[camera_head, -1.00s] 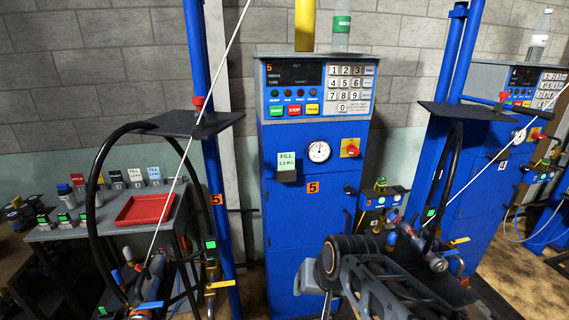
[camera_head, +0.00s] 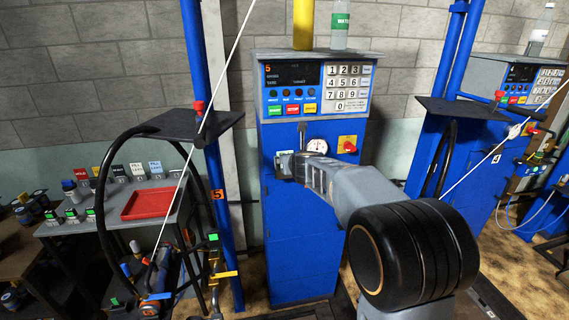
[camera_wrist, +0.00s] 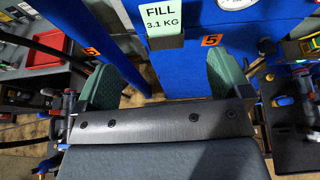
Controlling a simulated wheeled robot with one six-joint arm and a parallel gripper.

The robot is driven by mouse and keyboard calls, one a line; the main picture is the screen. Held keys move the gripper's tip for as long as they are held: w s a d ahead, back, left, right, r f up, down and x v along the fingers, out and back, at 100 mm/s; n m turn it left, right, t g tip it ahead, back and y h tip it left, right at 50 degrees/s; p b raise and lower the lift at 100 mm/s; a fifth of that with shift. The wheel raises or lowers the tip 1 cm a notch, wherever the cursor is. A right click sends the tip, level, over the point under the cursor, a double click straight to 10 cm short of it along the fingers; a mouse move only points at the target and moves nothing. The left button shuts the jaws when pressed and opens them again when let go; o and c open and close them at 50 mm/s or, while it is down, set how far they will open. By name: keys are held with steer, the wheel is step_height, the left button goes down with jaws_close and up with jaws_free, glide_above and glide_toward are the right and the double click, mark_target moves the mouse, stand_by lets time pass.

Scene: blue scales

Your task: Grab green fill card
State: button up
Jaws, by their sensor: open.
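The pale green fill card (camera_wrist: 165,22), reading "FILL 3.1 KG", is at the top of the wrist view on the front of the blue scale cabinet (camera_head: 300,240). My gripper (camera_wrist: 165,80) is open and empty, with its two green fingers spread wide. In the wrist view the card lies beyond the fingertips, above the gap between them, and nothing grips it.
A grey table with a red tray (camera_head: 128,213) and several small cards (camera_head: 155,168) stands at the left. A blue post (camera_head: 207,130) with a black shelf and hose stands between. A green-labelled bottle (camera_head: 340,28) and yellow cylinder (camera_head: 303,25) top the cabinet. Another scale (camera_head: 480,150) is at right.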

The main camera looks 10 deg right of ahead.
steer(key=shift+m, duration=0.3)
steer(key=shift+p+x, duration=1.15)
steer(key=shift+x, duration=5.85)
steer(key=shift+s+d+f, duration=0.15)
steer(key=c, duration=1)
